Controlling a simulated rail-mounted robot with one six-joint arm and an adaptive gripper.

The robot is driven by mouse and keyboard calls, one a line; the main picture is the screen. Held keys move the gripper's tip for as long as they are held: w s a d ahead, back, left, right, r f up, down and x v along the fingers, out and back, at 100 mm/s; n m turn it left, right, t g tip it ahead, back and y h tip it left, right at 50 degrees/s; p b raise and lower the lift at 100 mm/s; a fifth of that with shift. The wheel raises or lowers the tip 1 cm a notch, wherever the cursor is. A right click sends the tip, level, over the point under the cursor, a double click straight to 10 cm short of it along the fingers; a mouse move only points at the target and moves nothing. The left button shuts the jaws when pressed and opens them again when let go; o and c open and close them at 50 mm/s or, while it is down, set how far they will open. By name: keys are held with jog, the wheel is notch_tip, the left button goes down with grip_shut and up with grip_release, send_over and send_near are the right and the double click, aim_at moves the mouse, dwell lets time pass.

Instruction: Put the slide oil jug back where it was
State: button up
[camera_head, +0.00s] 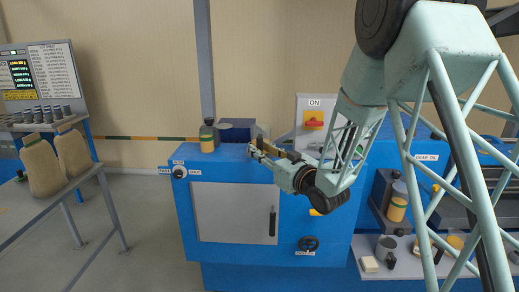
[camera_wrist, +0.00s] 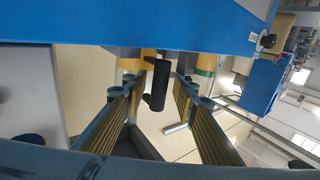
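A yellow jug-like container with a dark top (camera_head: 207,138) stands at the left end of the blue cabinet's top; I cannot read its label, so I cannot tell whether it is the slide oil jug. My gripper (camera_head: 257,148) is over the cabinet top, to its right, pointing left. In the wrist view the gripper (camera_wrist: 160,95) has its fingers well apart. A black handle-like bar (camera_wrist: 157,86) shows between the fingers, with a visible gap on each side. Yellow and green surfaces (camera_wrist: 205,65) show beyond, partly hidden by the fingers.
A dark blue box (camera_head: 236,125) stands behind my gripper on the cabinet (camera_head: 184,212). An ON switch panel (camera_head: 313,119) rises to the right. A yellow container (camera_head: 397,208) and a mug (camera_head: 385,247) are at the lower right. A bench with two tan sacks (camera_head: 42,165) is at the left.

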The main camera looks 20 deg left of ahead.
jog(key=v, duration=1)
jog(key=shift+s+d, duration=0.25)
jog(key=shift+d, duration=0.05)
dwell(0.6)
